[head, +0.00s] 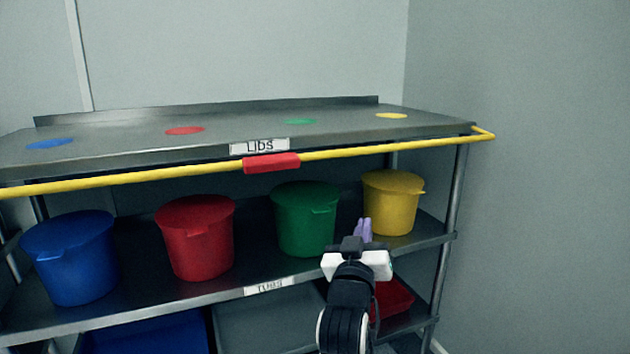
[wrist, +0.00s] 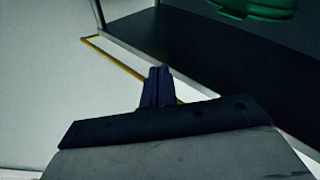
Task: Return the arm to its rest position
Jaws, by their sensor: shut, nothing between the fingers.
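My gripper (head: 363,229) is in front of the shelf rack in the head view, at the lower right. Its purple fingers point up and away toward the gap between the green tub (head: 305,220) and the yellow tub (head: 391,203). The fingers are together and hold nothing. In the wrist view my gripper's fingers (wrist: 158,86) stand closed in the middle, and part of the green tub (wrist: 255,8) shows at the top right. Whether the fingers touch anything cannot be told, but no contact shows.
A blue tub (head: 70,262) and a red tub (head: 194,240) stand on the same middle shelf. A yellow rail (head: 110,180) with a red block (head: 271,163) runs along the top shelf's front. Coloured discs lie on top. Trays sit below; a wall is at right.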

